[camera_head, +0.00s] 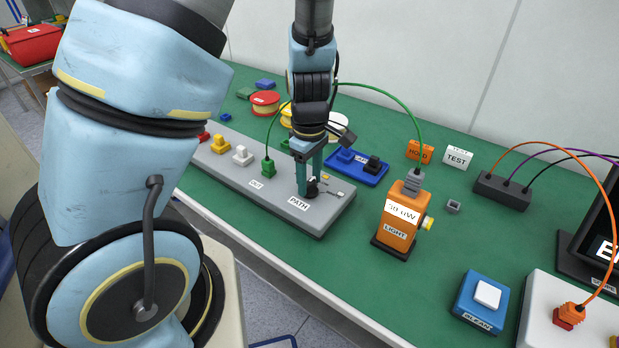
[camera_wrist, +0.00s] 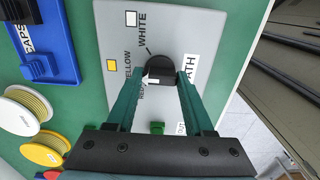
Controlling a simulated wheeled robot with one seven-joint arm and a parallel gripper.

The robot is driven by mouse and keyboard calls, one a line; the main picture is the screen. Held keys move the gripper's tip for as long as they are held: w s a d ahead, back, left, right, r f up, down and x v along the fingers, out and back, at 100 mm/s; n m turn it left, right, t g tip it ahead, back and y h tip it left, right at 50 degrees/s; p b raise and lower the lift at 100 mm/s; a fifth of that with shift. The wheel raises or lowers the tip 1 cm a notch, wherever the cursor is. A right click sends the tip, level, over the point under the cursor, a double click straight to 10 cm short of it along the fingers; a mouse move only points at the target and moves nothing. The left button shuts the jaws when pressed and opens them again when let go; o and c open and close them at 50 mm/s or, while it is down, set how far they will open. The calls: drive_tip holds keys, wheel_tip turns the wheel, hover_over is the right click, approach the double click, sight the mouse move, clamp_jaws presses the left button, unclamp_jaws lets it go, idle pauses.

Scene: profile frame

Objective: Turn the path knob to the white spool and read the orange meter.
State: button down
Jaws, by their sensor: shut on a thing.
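The path knob (camera_head: 312,189) is a small black knob on the grey panel marked PATH. My gripper (camera_head: 308,180) points down and is shut on it. In the wrist view the black knob (camera_wrist: 158,70) sits between the green fingertips. Labels WHITE, YELLOW and RED lie around it; a small white mark shows on its RED side, but its exact setting is unclear. The white spool (camera_head: 338,121) is partly hidden behind my arm. The orange meter (camera_head: 397,228), marked LIGHT, stands right of the panel; its display seems to read 50 uW, though the first characters are blurred.
A green cable runs from the panel's green plug (camera_head: 267,167) up behind my arm to the meter's top. A blue tray (camera_head: 371,179) lies behind the panel. Red (camera_head: 265,98) and yellow spools stand at the back. A blue box (camera_head: 481,303) with a white button is at front right.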

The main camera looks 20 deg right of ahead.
sight(309, 182)
drive_tip(key=m, duration=0.5)
drive_tip(key=shift+m+b, duration=0.35)
drive_tip(key=shift+m, duration=0.05)
drive_tip(key=m, duration=0.4)
drive_tip(key=shift+m+b, duration=0.35)
drive_tip(key=shift+m, duration=0.05)
idle(0.3)
drive_tip(key=shift+c, duration=1.4)
unclamp_jaws()
drive_tip(key=shift+r, duration=0.1)
wheel_tip(309, 182, up, 11)
drive_tip(key=b, duration=0.1)
drive_tip(key=shift+f, duration=0.2)
